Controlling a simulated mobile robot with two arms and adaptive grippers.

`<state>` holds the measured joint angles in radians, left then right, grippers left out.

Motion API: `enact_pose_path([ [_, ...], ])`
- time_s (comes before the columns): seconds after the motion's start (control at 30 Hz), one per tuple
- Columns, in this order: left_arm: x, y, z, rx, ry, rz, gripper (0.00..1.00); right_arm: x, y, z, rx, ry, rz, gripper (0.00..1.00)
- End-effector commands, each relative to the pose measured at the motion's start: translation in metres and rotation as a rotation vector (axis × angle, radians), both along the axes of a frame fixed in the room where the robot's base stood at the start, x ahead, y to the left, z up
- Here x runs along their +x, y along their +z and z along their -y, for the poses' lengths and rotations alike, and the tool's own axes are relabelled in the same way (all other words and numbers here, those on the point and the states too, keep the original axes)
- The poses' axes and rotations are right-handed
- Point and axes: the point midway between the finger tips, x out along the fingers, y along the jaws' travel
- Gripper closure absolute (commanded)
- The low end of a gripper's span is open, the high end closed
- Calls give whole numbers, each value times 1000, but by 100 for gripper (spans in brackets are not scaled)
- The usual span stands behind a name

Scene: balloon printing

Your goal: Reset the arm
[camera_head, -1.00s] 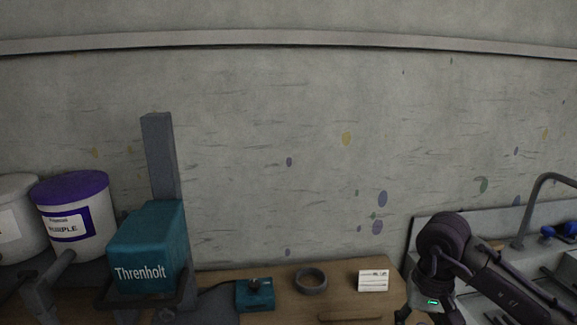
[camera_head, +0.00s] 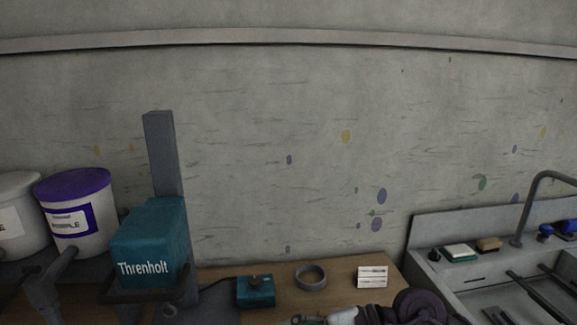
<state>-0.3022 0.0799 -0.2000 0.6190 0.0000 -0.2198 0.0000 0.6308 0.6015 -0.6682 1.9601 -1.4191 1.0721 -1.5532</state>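My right arm (camera_head: 420,306) shows only as a dark rounded joint and a paler part to its left, low at the bottom edge in front of the wooden bench. My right gripper is mostly cut off by the bottom edge, so its fingers cannot be made out. My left gripper is not in view. No held object can be seen.
A teal Threnholt machine (camera_head: 150,245) with a grey column stands at left beside a purple-lidded tub (camera_head: 75,215). A teal control box (camera_head: 255,291), grey ring (camera_head: 311,277) and white card (camera_head: 372,277) lie on the wooden bench (camera_head: 335,290). A sink (camera_head: 475,285) is at right.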

Motion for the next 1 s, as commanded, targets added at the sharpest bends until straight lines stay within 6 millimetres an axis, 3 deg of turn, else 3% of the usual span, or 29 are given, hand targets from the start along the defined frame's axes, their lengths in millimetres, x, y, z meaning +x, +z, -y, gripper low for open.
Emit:
enact_pose_path([
  [0.07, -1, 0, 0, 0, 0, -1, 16, -8, 35, -20, 276, -104, -211, 42],
  [0.17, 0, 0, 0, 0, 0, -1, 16, 2, 80, -18, 615, -242, -520, 42],
  [0.23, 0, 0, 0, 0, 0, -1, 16, 16, 101, -1, 846, -337, -757, 42],
  [0.33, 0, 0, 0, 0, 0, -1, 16, 41, 107, 39, 1168, -469, -1113, 42],
  [0.47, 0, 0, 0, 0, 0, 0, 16, 67, 70, 104, 1580, -642, -1585, 42],
  [0.57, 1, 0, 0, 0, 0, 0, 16, 68, 13, 150, 1903, -779, -1934, 42],
  [0.63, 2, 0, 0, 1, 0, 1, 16, 56, -34, 175, 2121, -881, -2143, 42],
  [0.67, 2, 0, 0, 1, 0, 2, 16, 48, -54, 183, -2039, 853, 2050, 42],
  [0.8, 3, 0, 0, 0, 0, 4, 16, -5, -133, 206, -1728, 753, 1651, 42],
  [0.9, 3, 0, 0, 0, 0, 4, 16, -44, -170, 211, -1578, 711, 1437, 42],
  [1.0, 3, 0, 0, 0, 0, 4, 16, -79, -194, 211, -1466, 682, 1266, 42],
])
